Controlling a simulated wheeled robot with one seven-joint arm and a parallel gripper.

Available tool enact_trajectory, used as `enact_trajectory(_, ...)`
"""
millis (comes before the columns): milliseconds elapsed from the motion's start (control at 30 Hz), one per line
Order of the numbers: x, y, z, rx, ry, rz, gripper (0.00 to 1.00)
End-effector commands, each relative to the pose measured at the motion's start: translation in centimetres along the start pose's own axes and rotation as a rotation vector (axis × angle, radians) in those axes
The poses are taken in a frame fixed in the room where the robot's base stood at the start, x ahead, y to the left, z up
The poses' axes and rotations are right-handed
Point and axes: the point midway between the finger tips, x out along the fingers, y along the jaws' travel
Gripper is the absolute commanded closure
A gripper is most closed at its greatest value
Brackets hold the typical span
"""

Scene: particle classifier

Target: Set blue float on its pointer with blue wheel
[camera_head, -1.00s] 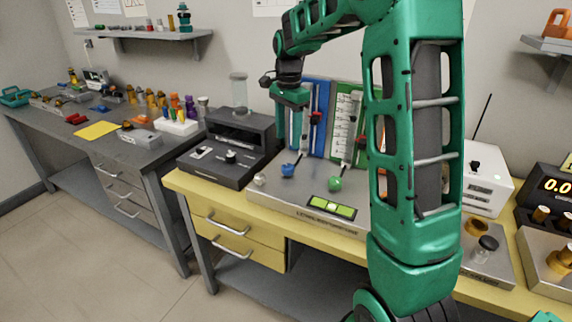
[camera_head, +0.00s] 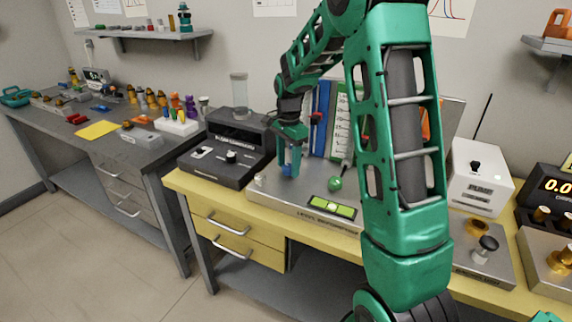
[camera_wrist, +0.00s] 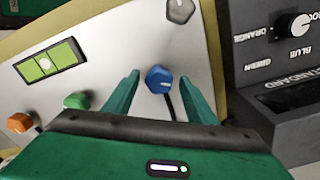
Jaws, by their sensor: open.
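The blue wheel (camera_wrist: 159,79) sits on the metal plate of the level apparatus (camera_head: 315,208). I cannot tell whether a finger touches the wheel. The blue panel (camera_head: 322,105) stands upright behind, partly covered by my arm. The blue float and its pointer cannot be made out clearly.
A green wheel (camera_head: 335,183) is right of the blue one, and an orange wheel (camera_wrist: 19,122) shows in the wrist view. A green level vial (camera_head: 332,207) lies at the plate's front. A dark selector box (camera_head: 228,150) stands close on the left, a white pump box (camera_head: 478,178) on the right.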

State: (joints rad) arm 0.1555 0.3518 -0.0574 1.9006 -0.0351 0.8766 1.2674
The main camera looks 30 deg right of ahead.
Motion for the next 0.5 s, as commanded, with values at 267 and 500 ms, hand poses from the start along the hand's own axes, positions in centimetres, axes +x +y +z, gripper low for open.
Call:
enact_trajectory(267, -0.03, 0.0, -0.01, 0.0, 0.0, 0.0, 0.85)
enact_trajectory(500, -0.07, -0.06, -0.02, -0.006, 0.0, -0.001, 0.9)
